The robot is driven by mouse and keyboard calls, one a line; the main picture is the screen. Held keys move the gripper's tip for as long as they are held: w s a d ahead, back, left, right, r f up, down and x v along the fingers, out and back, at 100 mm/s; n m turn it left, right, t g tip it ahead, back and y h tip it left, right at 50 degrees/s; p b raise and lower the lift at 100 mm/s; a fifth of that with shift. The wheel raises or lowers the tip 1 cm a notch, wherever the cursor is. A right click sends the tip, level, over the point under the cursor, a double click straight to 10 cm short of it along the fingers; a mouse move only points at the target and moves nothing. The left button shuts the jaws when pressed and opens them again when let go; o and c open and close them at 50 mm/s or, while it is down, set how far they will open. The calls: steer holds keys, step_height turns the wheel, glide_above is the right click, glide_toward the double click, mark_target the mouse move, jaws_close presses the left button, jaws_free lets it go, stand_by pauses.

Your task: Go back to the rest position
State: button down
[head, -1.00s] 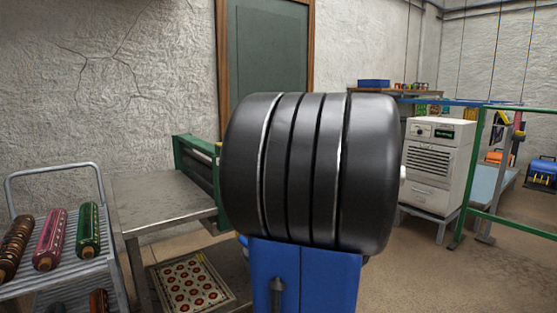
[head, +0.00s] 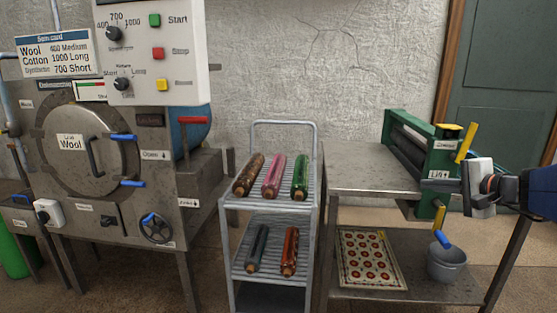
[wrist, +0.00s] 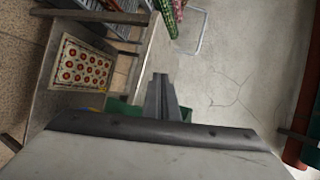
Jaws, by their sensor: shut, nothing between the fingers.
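My gripper (wrist: 161,78) shows in the middle of the wrist view, its two grey fingers together with nothing between them. It is raised in the air, apart from the things around it. In the head view part of my dark blue arm enters at the right edge, in front of the metal table (head: 368,172) and the green roller press (head: 425,150). A patterned rug piece (head: 368,260) lies on the table's lower shelf, and it also shows at the left of the wrist view (wrist: 80,62).
A scrubbing machine (head: 60,205) with a round "Wool" door and a control box (head: 150,50) stands at left. A trolley (head: 283,127) beside it holds several rolls. A green door (head: 505,90) is behind.

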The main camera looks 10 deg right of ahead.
steer(key=s+a+f+n+g+y, duration=0.1)
steer(key=s+a+f+n+g, duration=0.3)
steer(key=a, duration=0.4)
steer(key=s+a+f+n+g, duration=0.25)
steer(key=s+a+f, duration=0.3)
steer(key=a, duration=0.35)
steer(key=s+f+n+g+h, duration=0.1)
steer(key=s+f+n+h, duration=0.1)
steer(key=s, duration=0.4)
steer(key=s+a+f+n+g+h, duration=0.1)
steer(key=s+f+n+h, duration=0.1)
steer(key=s+f+n, duration=0.3)
steer(key=shift+s+f+n+h, duration=0.25)
steer(key=shift+s+n+h, duration=0.05)
steer(key=shift+s+n, duration=0.6)
